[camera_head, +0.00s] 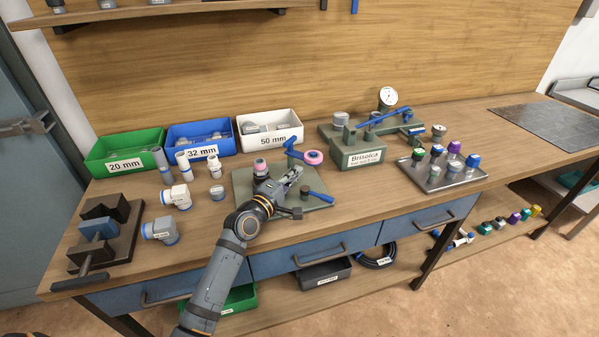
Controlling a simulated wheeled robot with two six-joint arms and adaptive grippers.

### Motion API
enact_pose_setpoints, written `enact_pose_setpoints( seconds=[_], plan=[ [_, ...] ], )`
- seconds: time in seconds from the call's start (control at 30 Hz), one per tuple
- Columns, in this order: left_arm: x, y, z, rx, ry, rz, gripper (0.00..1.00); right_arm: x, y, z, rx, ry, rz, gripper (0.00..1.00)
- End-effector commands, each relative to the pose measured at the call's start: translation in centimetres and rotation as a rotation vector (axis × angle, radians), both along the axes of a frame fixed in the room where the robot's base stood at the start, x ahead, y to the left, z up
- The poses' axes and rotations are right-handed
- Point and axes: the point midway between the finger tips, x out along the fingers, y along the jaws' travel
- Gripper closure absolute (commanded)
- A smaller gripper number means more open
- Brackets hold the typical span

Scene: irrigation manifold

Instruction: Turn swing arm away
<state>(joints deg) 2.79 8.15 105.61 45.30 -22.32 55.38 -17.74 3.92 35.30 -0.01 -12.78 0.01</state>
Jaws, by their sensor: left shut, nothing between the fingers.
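A grey-green base plate (242,178) lies on the bench in front of me. At its back right stands a blue swing arm (293,153) with a pink ring (313,157) at its right end. A fitting with a pinkish top (260,166) stands at the plate's left. My left gripper (296,173) is over the plate, shut and empty, its tips just below the blue arm; I cannot tell whether they touch it. A blue-handled lever (318,195) lies at the plate's front right. My gripper hides the middle of the plate. My right gripper is not in view.
Green (100,158), blue (178,139) and white (262,141) bins stand behind left. Loose pipe fittings (178,194) and a dark clamp block (107,228) are left. The Brisolca rig (364,159) and a tray of coloured caps (432,180) are right.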

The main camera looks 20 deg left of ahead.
Motion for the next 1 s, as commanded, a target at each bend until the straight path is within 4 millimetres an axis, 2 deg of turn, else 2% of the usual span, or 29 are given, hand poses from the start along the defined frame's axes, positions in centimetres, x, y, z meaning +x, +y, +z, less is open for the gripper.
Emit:
enact_pose_setpoints(
  seconds=[0.1, 0.2, 0.6, 0.67, 0.9, 1.0],
  plan=[
    [1.5, -0.4, 0.0, -0.002, 0.0, 0.0, 1.0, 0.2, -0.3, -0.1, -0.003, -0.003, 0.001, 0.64],
    [2.2, -0.6, 0.0, -0.002, 0.001, 0.0, 1.0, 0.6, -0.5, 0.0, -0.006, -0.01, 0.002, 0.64],
    [2.5, -0.7, 0.1, -0.001, 0.0, 0.002, 1.0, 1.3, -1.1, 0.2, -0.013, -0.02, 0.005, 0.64],
    [2.6, -0.7, 0.4, -0.003, 0.002, 0.013, 1.0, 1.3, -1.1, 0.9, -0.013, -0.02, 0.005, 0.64],
    [3.3, -1.9, 0.8, -0.005, 0.004, 0.122, 1.0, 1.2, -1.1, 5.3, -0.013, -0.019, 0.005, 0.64],
    [4.4, -2.8, 0.1, -0.002, 0.0, 0.128, 1.0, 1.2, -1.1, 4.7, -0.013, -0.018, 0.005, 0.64]
  ],
)
